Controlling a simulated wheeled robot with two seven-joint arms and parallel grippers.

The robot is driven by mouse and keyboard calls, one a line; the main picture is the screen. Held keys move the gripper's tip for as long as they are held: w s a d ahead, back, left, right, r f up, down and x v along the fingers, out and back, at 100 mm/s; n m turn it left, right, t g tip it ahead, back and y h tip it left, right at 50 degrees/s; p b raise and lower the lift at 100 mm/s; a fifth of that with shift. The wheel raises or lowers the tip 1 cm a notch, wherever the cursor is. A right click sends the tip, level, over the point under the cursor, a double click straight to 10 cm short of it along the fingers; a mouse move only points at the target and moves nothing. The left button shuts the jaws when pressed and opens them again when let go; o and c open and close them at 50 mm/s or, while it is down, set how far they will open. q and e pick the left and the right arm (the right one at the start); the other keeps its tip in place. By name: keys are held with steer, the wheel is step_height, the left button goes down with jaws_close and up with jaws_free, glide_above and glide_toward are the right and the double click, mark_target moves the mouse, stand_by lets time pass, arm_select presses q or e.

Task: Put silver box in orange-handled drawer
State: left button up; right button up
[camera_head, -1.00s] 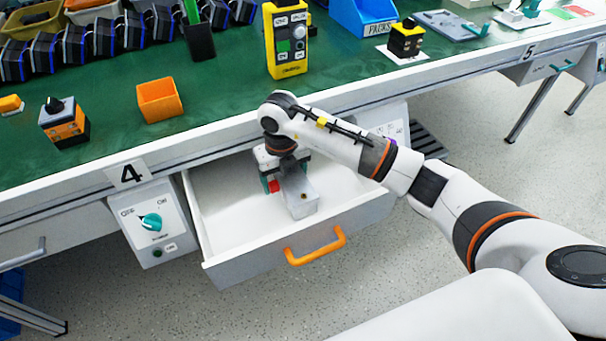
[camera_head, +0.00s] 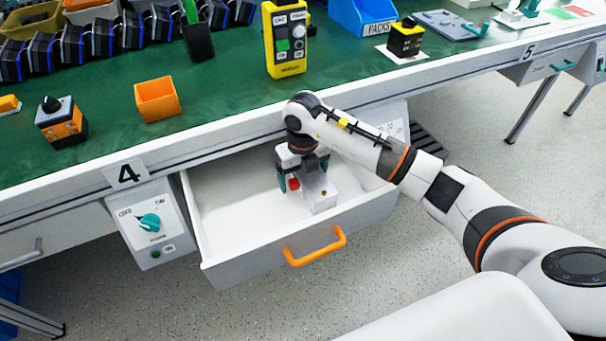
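The silver box (camera_head: 320,194) is inside the open drawer, toward its right side, and appears to rest on the drawer floor. A small red part (camera_head: 294,184) shows at its left end. The drawer (camera_head: 232,218) is pulled out below the bench and has an orange handle (camera_head: 315,247) on its front. My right gripper (camera_head: 303,176) reaches down into the drawer above the box. Its teal fingers look spread apart, one left of the red part and one behind the box. The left gripper is not in view.
Left of the drawer is a switch panel (camera_head: 152,235) with a teal rotary knob. The drawer's left part is empty.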

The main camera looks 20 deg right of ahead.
steer(key=shift+o, duration=0.7)
steer(key=shift+r, duration=0.3)
step_height(320, 180, up, 11)
steer(key=shift+r+p, duration=0.2)
steer(key=shift+p, duration=0.95)
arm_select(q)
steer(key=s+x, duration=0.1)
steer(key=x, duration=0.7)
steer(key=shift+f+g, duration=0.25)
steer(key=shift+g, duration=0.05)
arm_select(e)
steer(key=shift+r, duration=0.15)
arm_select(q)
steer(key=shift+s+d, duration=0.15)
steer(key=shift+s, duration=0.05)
arm_select(e)
steer(key=shift+s, duration=0.1)
